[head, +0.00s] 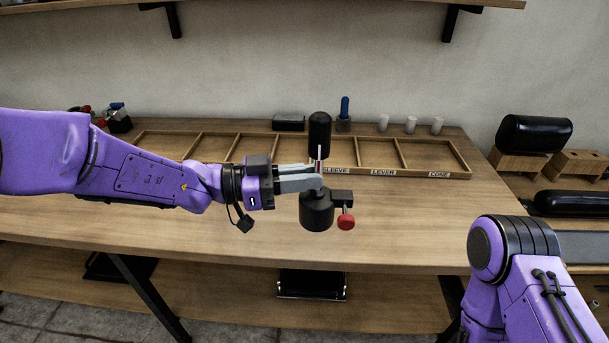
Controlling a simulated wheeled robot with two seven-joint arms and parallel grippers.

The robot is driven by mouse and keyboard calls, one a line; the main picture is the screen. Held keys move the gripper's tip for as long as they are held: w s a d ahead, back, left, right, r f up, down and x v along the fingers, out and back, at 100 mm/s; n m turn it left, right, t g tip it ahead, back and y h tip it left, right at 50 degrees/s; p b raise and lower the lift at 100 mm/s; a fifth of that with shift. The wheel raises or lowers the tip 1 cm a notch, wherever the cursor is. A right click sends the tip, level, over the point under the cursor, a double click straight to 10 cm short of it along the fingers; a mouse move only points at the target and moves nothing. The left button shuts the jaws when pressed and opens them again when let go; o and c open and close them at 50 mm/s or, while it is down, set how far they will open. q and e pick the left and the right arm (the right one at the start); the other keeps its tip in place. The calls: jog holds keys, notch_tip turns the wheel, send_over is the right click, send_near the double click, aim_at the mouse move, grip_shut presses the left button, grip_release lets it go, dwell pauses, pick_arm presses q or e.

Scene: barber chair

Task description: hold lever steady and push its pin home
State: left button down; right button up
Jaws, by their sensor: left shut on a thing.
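The lever (319,135) stands upright with a fat black grip on top and a thin pale shaft below it. My left gripper (312,181) comes in from the left and is shut on the lever's shaft, below the grip. Just under the fingers is a black round body (317,211) with a dark block at its right. The red-knobbed pin (346,220) shows at the right side of that body, under the block; how deep it sits I cannot tell. Only part of my right arm shows at the lower right, and its gripper is out of view.
A wooden tray (455,158) with compartments labelled SLEEVE, LEVER and CONE lies behind on the workbench (400,230). Small white cups (410,125), a blue-handled tool (345,107) and a black box (288,122) stand behind it. Black cushions (534,133) are at the right. The bench front is clear.

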pick_arm(q)
jog(key=shift+w+f+b, duration=0.3)
jog(key=shift+w+f, duration=0.1)
jog(key=shift+w, duration=0.05)
jog(key=w+f+b, duration=0.6)
jog(key=w+f, duration=0.5)
jog(key=w, duration=0.2)
jog(key=shift+a+b, duration=0.35)
jog(key=shift+a, duration=0.05)
jog(key=shift+f, duration=0.6)
dwell(0.7)
